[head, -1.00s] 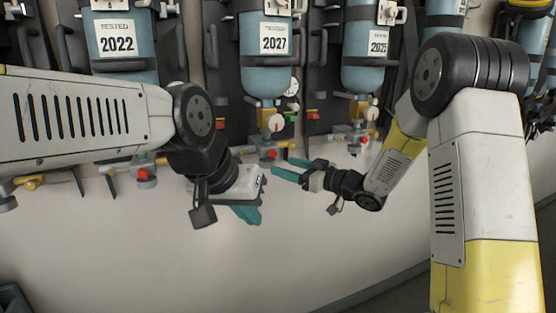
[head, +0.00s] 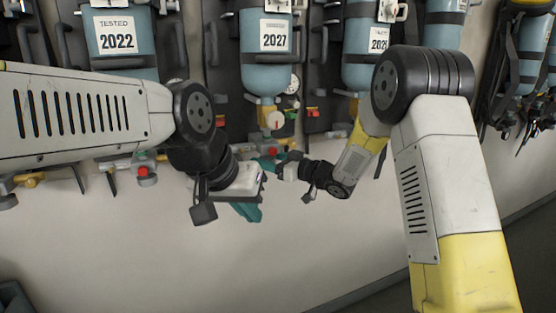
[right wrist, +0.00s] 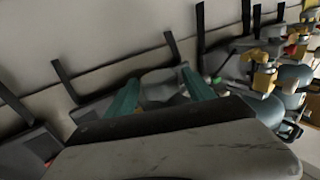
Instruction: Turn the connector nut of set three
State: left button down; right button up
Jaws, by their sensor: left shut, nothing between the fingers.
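Several blue cylinders hang on dark backplates along the wall; one is labelled 2022 (head: 122,62), one 2027 (head: 270,75) and one 2025 (head: 362,70). I cannot tell from labels which is set three. My right gripper (head: 266,163) is at the fittings below the 2027 cylinder, its fingers partly hidden. In the right wrist view its teal fingers (right wrist: 160,78) stand apart, with a grey and tan fitting dimly seen between or behind them; contact is unclear. The connector nut cannot be made out. My left gripper (head: 247,212) is shut and empty, lower and slightly left of the right one.
A valve with a red knob (head: 143,170) sits below the 2022 cylinder. A gauge (head: 292,84) and a yellow valve block (head: 266,108) hang below the 2027 cylinder. More breathing gear (head: 513,75) hangs at the right. The pale wall below is clear.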

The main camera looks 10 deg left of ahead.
jog(key=c, duration=1.1)
jog(key=shift+w+d+r+n+g+y, duration=0.1)
jog(key=shift+n+g+y, duration=0.4)
jog(key=shift+n+g, duration=0.45)
jog(key=shift+n+g+y, duration=0.3)
jog(key=shift+n+g, duration=0.35)
jog(key=shift+g, duration=0.7)
jog(key=o, duration=1.3)
jog(key=shift+o, duration=0.2)
jog(key=s+d, duration=0.1)
jog(key=d, duration=0.6)
jog(key=shift+s+d, duration=0.25)
jog(key=shift+s, duration=0.05)
